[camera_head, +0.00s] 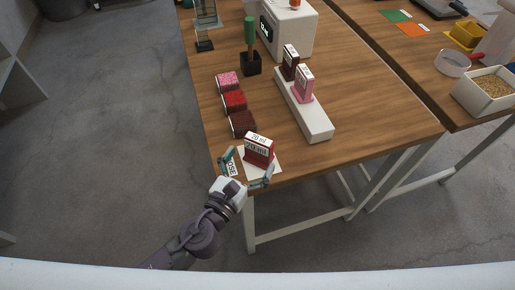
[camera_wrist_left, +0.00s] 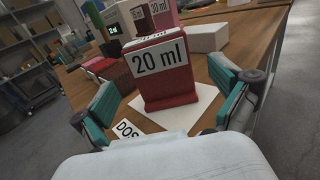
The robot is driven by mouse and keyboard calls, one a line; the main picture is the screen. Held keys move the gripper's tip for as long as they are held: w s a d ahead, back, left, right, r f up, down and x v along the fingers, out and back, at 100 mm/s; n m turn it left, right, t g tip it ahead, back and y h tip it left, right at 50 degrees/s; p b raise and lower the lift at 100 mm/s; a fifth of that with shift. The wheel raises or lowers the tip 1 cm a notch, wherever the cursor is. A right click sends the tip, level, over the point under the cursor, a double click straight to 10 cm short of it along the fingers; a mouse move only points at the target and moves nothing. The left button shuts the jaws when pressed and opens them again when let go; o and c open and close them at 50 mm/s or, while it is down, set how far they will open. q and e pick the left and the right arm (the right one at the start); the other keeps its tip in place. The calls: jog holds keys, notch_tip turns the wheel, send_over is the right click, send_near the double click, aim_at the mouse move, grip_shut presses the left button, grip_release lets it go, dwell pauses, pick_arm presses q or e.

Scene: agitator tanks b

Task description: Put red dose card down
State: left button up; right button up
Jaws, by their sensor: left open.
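The red dose card (camera_head: 259,150) is a red block with a white "20 ml" label. It stands upright on a white sheet (camera_head: 272,170) marked "DOSE" at the near left corner of the wooden table. In the left wrist view the card (camera_wrist_left: 168,88) stands straight ahead on the white sheet (camera_wrist_left: 190,112). My left gripper (camera_head: 248,170) is open at the table's near edge, its teal fingers (camera_wrist_left: 165,108) apart on either side of the card, with visible gaps. My right gripper is not in view.
Pink, red and dark red blocks (camera_head: 234,101) line the table's left edge. A white rack (camera_head: 315,120) holds a pink card (camera_head: 304,84) and a dark brown card (camera_head: 290,63). A green-handled tool (camera_head: 250,38) stands in a black holder. Bare wood lies right of the rack.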

pick_arm(q)
jog(key=b+v, duration=0.1)
jog(key=v, duration=0.5)
jog(key=shift+s+a+f+b, duration=0.15)
jog(key=shift+s+b, duration=0.15)
jog(key=shift+s, duration=0.05)
jog(key=shift+s+a, duration=0.25)
jog(key=shift+s, duration=0.2)
